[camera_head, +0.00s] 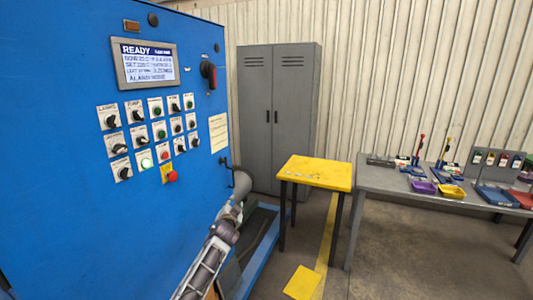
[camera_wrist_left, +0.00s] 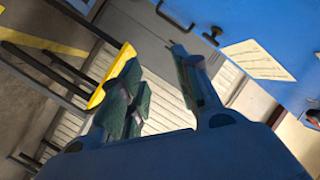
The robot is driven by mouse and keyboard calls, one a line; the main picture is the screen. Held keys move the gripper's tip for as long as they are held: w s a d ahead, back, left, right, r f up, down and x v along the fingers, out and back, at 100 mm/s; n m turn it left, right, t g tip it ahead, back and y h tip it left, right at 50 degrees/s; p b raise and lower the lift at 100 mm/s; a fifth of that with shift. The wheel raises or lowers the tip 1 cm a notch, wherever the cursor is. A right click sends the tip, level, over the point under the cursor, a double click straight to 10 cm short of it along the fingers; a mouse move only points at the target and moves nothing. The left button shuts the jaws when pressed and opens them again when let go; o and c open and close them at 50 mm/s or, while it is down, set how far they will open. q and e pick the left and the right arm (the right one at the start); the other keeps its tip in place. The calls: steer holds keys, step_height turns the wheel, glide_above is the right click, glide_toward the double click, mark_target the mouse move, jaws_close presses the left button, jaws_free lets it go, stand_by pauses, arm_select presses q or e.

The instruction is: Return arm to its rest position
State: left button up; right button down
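My left arm rises from the bottom of the head view, its grey links in front of the blue cabinet's right edge. The left gripper (camera_head: 241,184) is at its upper end, small and partly hidden by the wrist. In the left wrist view the left gripper (camera_wrist_left: 163,78) shows two dark green-padded fingers spread apart with nothing between them. It looks apart from the blue cabinet (camera_head: 60,190), which also shows in the left wrist view (camera_wrist_left: 285,25). My right arm and gripper are not in view.
The cabinet has a screen (camera_head: 148,64), knobs and a black handle (camera_head: 224,161) close to the left gripper. A yellow-topped table (camera_head: 316,172) stands to the right. Beyond it is a grey bench (camera_head: 385,182) with trays and tools. A grey locker (camera_head: 290,110) stands behind.

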arm_select(q)
steer(key=s+a+f+n+g+h, duration=0.1)
steer(key=s+f+g, duration=0.15)
steer(key=f, duration=1.05)
steer(key=s+a+f+n+g, duration=0.15)
steer(key=s+f, duration=0.25)
steer(key=f, duration=1)
steer(key=s+a+f+n+g, duration=0.1)
steer(key=s+a+f+g, duration=0.1)
steer(key=s+f, duration=0.7)
steer(key=s+a+f+n+g, duration=0.1)
steer(key=s+a+f, duration=0.2)
steer(key=s+f, duration=0.65)
steer(key=s+a+f+g, duration=0.2)
steer(key=s+f, duration=0.7)
steer(key=s, duration=0.3)
steer(key=s+a+f+g, duration=0.2)
steer(key=s+f, duration=0.8)
steer(key=s, duration=0.2)
steer(key=s+f+g, duration=0.2)
steer(key=s, duration=1.2)
steer(key=s+a+f+n+g, duration=0.1)
steer(key=s+f+g, duration=0.1)
steer(key=s, duration=1.2)
steer(key=shift+s+f+y, duration=0.15)
steer(key=shift+f+y, duration=0.25)
steer(key=shift+f, duration=0.1)
steer(key=shift+a, duration=0.1)
